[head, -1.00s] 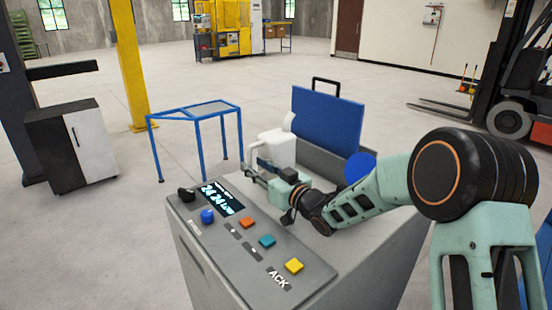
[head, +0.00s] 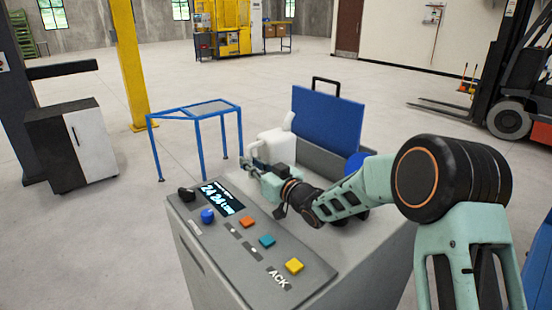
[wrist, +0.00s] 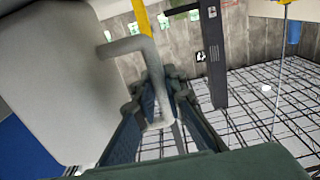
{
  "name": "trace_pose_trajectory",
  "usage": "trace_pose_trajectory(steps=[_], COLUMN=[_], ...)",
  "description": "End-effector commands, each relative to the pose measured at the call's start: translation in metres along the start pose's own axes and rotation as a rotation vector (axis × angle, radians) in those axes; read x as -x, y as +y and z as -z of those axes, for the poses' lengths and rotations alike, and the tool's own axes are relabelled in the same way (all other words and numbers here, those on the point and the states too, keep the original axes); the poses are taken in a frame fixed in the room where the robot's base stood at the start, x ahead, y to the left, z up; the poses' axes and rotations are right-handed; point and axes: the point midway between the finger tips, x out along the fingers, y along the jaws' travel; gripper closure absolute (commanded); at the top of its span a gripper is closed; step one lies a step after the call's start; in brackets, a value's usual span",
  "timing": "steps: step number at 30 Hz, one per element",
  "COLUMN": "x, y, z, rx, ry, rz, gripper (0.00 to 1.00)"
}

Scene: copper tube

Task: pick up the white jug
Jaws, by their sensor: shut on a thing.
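The white jug (head: 277,144) stands upright at the far end of the grey console, in front of a blue panel. In the wrist view the jug's body (wrist: 65,85) fills the left side, and its bent handle (wrist: 135,46) comes down between the fingers. My gripper (head: 255,168) is at the jug's near side. In the wrist view my gripper (wrist: 160,105) is shut on the handle. The jug's base is partly hidden by my gripper, so I cannot tell whether it touches the surface beneath.
The console (head: 225,262) carries a display and several coloured buttons close below my arm. The raised blue panel (head: 328,128) is right behind the jug. A blue-framed stand (head: 197,112) is to the left, with open floor around it.

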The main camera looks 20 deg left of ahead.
Motion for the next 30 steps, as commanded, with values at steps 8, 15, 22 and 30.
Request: trace_pose_trajectory(steps=[8, 15, 22, 30], x=[-0.001, -0.001, -0.001, 0.002], y=[0.000, 0.000, 0.000, -0.018], z=[0.006, 0.007, 0.021, 0.059], rx=[0.007, 0.006, 0.006, 0.009], ry=[0.011, 0.010, 0.013, 0.013], rz=[0.001, 0.001, 0.001, 0.004], gripper=[1.00, 1.00, 1.00, 1.00])
